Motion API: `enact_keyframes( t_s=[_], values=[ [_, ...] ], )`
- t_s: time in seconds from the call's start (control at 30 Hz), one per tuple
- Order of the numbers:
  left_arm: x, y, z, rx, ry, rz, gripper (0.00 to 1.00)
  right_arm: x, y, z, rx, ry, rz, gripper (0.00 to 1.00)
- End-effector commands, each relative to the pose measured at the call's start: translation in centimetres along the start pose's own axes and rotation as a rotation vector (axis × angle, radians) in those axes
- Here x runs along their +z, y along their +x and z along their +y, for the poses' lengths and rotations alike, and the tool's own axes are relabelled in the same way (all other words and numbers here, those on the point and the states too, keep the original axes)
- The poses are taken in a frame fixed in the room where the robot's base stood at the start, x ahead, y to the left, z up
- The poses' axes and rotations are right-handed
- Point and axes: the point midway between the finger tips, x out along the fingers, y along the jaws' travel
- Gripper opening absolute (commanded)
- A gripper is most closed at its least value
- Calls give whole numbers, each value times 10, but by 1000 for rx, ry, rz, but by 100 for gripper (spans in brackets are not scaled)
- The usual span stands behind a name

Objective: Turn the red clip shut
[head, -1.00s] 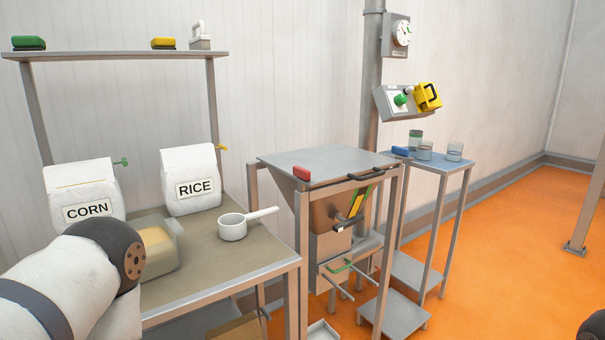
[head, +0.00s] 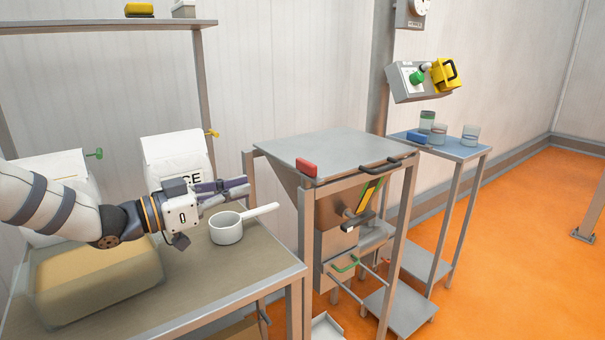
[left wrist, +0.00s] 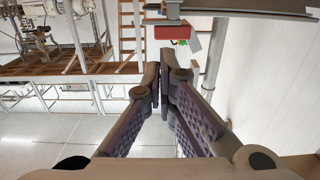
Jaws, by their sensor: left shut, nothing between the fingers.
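The red clip (head: 306,168) sits at the front left edge of the hopper's grey lid (head: 335,150). In the left wrist view the red clip (left wrist: 172,32) shows beyond my fingertips, near the top. My left gripper (head: 243,187) is above the table, left of the clip and apart from it. Its fingers are together and empty, as the left wrist view (left wrist: 163,80) also shows. My right gripper is not in view.
A white saucepan (head: 226,229) stands on the table (head: 215,270) just below my left gripper. The rice bag (head: 172,152) is behind my gripper. A clear bin (head: 95,280) is under my arm. The lid has a black handle (head: 380,165).

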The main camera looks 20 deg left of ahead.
Motion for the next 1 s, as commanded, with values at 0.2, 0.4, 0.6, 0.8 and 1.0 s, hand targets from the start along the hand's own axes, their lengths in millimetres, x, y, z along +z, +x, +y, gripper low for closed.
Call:
enact_keyframes(
  t_s=[0.2,0.4,0.6,0.8,1.0],
  values=[
    [1,1,0,1,-2,-2,0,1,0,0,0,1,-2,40],
    [7,22,1,2,-5,-8,0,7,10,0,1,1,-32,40],
    [10,67,0,2,-6,-11,0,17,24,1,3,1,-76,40],
    [8,109,1,2,-5,-10,0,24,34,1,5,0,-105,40],
    [5,135,1,1,-3,-5,0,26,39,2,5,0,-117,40]
  ],
)
